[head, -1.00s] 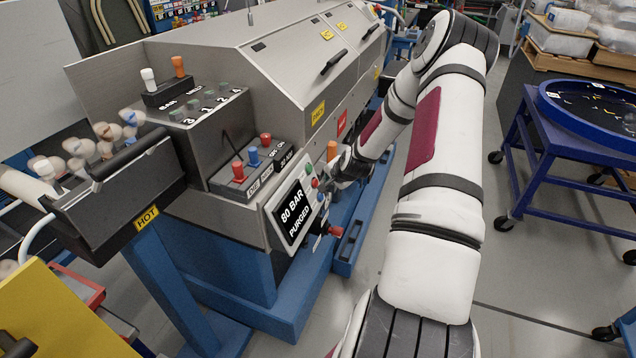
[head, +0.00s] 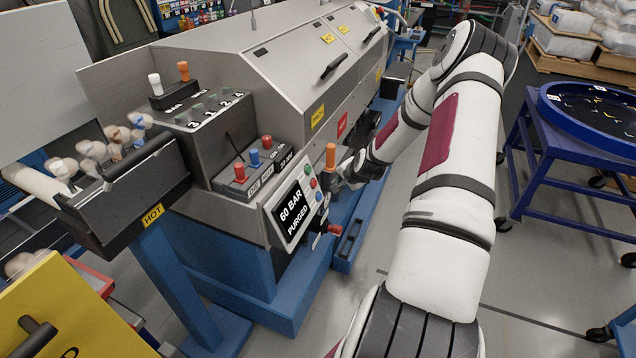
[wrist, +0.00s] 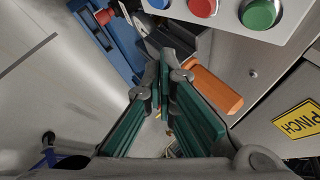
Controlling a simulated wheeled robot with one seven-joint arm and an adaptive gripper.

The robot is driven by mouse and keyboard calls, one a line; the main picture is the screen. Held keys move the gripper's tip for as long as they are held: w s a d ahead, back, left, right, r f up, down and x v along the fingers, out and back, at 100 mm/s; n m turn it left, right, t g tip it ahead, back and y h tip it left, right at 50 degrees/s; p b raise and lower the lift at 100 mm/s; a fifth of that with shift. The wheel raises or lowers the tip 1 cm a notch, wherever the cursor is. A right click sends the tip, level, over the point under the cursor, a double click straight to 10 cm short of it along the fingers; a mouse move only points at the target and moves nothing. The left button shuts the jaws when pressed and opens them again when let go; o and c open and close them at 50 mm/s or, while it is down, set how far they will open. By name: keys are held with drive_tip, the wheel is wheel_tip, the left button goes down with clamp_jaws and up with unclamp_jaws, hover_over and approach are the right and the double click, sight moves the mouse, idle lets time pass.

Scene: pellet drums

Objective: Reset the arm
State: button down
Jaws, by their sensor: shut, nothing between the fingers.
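My arm (head: 455,170) reaches from the lower right toward the machine's front. My gripper (head: 343,174) is beside the control panel, partly hidden behind the orange handle. In the wrist view my gripper (wrist: 166,78) has its green-padded fingers meeting at the tips, shut and empty. An orange handle (wrist: 213,90) lies just right of the fingertips; it also shows upright in the head view (head: 331,156). I cannot tell whether the fingers touch it. The panel screen (head: 292,212) reads "60 BAR PURGED". Red and green buttons (wrist: 258,12) sit above the gripper in the wrist view.
The grey machine (head: 270,70) on its blue base fills the left and middle. A red knob (head: 334,229) sticks out below the panel. A blue cart (head: 570,190) with a round tray stands right. Open floor lies between cart and machine.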

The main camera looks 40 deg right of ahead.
idle(0.7)
drive_tip(key=a+r+n+g+y, duration=0.15)
drive_tip(key=a+r+n, duration=0.85)
drive_tip(key=a+r, duration=1.5)
drive_tip(key=s+a+r+n, duration=0.4)
drive_tip(key=s+a+r, duration=0.7)
drive_tip(key=s+a+r+n+y, duration=0.1)
drive_tip(key=s+a+n, duration=0.1)
drive_tip(key=s, duration=0.4)
drive_tip(key=s+a+r+n, duration=0.1)
drive_tip(key=s+a, duration=0.3)
drive_tip(key=s, duration=0.2)
drive_tip(key=shift+s+a+r+n+g+y, duration=0.3)
drive_tip(key=shift+s+n+g+y, duration=0.05)
drive_tip(key=shift+s+n, duration=0.05)
